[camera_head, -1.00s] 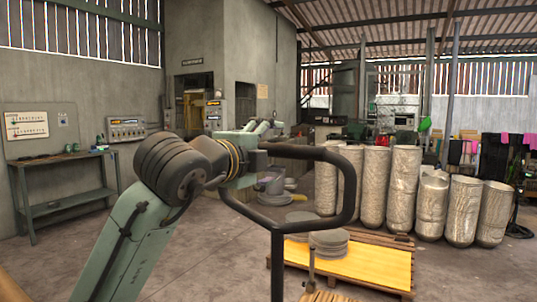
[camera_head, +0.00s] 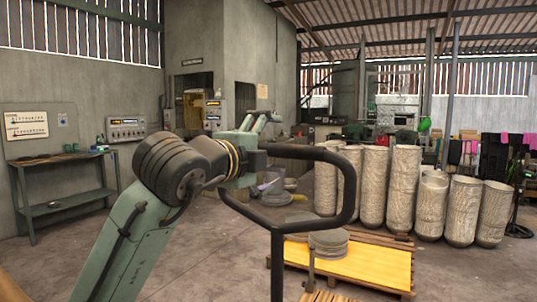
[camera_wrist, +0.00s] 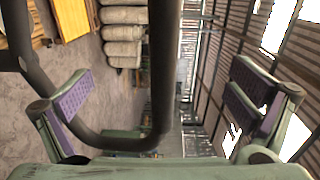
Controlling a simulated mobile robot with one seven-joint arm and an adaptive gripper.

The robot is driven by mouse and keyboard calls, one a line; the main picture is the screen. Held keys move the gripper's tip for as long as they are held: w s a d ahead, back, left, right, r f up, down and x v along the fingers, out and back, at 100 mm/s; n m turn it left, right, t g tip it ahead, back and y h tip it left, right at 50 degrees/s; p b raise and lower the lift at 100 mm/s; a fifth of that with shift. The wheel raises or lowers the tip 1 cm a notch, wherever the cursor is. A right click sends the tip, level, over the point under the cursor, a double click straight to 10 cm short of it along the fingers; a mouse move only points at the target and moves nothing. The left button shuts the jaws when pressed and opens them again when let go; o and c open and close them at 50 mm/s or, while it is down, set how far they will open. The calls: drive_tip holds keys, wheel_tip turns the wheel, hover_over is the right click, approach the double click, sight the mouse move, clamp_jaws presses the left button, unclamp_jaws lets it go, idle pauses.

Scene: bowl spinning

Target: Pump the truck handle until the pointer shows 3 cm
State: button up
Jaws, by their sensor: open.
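The truck handle (camera_head: 345,200) is a black tube loop on an upright post, in the middle of the head view. In the wrist view the handle (camera_wrist: 163,60) runs as an upright bar between my fingers and bends left at the bottom. My gripper (camera_wrist: 164,82) is open, with one purple-padded finger on each side of the bar and clear gaps to both. In the head view my gripper (camera_head: 257,122) is at the left end of the loop, partly hidden behind my wrist and the handle. The pointer and its scale are not in view.
A pallet with a yellow board (camera_head: 360,265) and stacked grey discs (camera_head: 328,243) lies beyond the handle. Several tall sacks (camera_head: 375,185) stand behind it. A workbench (camera_head: 65,170) is at the left wall. The floor between is clear.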

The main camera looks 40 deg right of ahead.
drive_tip(key=v, duration=1)
idle(0.4)
